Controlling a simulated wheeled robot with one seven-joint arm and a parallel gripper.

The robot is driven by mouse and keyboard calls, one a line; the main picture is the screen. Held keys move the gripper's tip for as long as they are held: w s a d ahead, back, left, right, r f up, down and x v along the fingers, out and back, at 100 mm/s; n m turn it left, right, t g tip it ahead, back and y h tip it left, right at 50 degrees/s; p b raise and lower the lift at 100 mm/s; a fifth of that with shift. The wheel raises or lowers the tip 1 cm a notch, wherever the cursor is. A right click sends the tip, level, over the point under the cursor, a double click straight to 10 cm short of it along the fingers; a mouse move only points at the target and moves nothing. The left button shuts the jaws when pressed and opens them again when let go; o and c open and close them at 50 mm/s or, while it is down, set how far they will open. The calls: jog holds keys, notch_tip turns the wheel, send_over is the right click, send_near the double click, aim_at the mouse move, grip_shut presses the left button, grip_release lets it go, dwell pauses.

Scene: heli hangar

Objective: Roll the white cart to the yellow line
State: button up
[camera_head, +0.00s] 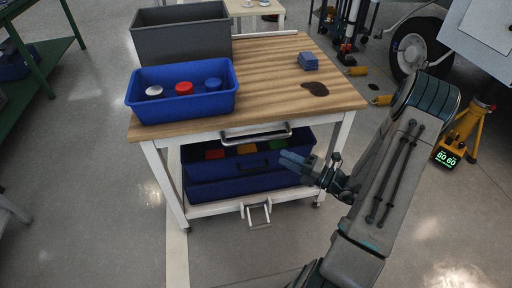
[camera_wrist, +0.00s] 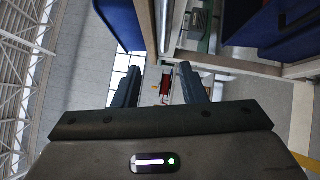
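The white cart (camera_head: 160,170) has a white frame, a wooden top, small wheels and a metal handle (camera_head: 256,134) on its near side. A hinged white pedal-like bar (camera_head: 257,213) hangs at its lower front edge. My gripper (camera_head: 288,160) is at the cart's near right side, lower than the handle. In the wrist view my gripper's two fingers (camera_wrist: 160,70) stand apart with nothing held between them. No clearly yellow line shows; a pale cream strip (camera_head: 177,258) runs along the floor by the cart's front left leg.
On the cart are a blue bin (camera_head: 182,108) with coloured caps, a grey bin (camera_head: 180,42), a blue block (camera_head: 308,61) and a dark stain (camera_head: 315,89). A blue crate (camera_head: 235,186) fills the lower shelf. A green shelf (camera_head: 45,65) stands left; a yellow stand (camera_head: 461,135) and wheel are right.

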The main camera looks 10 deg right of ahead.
aim_at(254, 140)
jog(key=shift+m+t+h, duration=0.3)
jog(key=shift+m+t, duration=0.3)
jog(key=shift+m, duration=0.2)
jog(key=x, duration=0.4)
jog(key=b+x, duration=0.1)
jog(key=x, duration=0.3)
jog(key=f+b+x, duration=0.1)
jog(key=x, duration=0.4)
jog(key=shift+w+d, duration=0.25)
jog(key=shift+w, duration=0.15)
grip_shut()
